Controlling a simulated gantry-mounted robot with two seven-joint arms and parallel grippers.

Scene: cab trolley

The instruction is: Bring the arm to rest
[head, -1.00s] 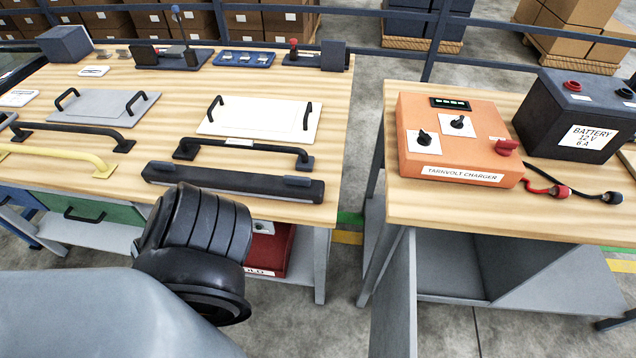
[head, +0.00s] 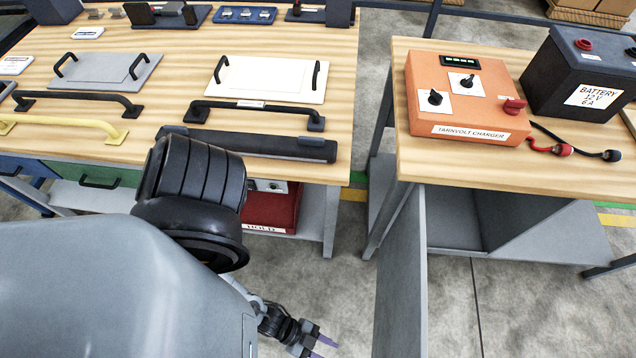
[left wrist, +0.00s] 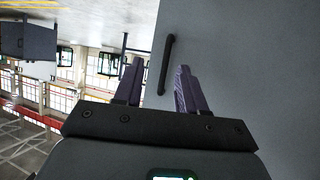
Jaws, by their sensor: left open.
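My left gripper (head: 322,347) shows small at the bottom of the head view, low over the floor and below the front of the bench. Its purple fingers stand apart in the left wrist view (left wrist: 158,82), with nothing between them. A dark bar handle (left wrist: 167,65) on a large grey panel (left wrist: 245,80) lies beyond the fingers in that view; I cannot tell how far. My right gripper is in neither view.
The left bench (head: 345,110) carries several handles and plates. A red box (head: 275,208) sits beneath it. The right bench (head: 450,165) holds an orange charger (head: 465,95) and a black battery (head: 580,75). Bare floor (head: 330,290) lies between and in front.

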